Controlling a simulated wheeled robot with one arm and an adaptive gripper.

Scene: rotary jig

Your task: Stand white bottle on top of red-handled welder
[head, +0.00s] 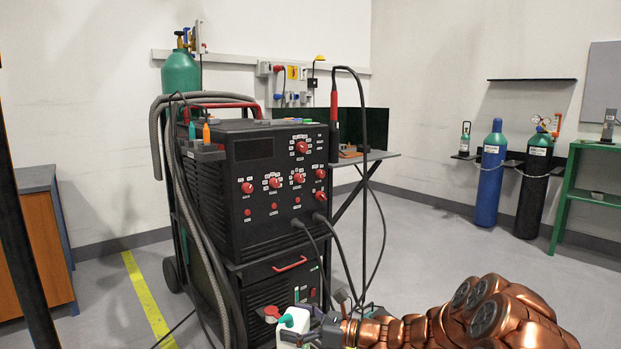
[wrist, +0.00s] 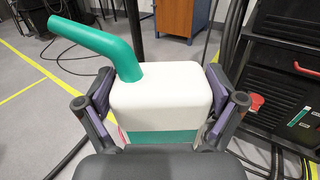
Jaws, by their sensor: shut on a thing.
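The white bottle (wrist: 160,105) has a green bent spout and a green band, and it fills the middle of the wrist view. My gripper (wrist: 165,112) is shut on it, one finger on each side. In the head view the bottle (head: 295,320) shows low, in front of the welder's lower part, with my gripper (head: 318,326) at its right. The red-handled welder (head: 250,180) is a black machine with red knobs and a red handle at its top back. Its top stands well above the bottle and holds several small items. The bottle's underside is hidden.
Hoses and cables hang at the welder's left side and front. A green gas cylinder (head: 180,73) stands behind it. A table (head: 375,157) is behind at the right. An orange cabinet (head: 35,245) is at the left. Floor at the right is open.

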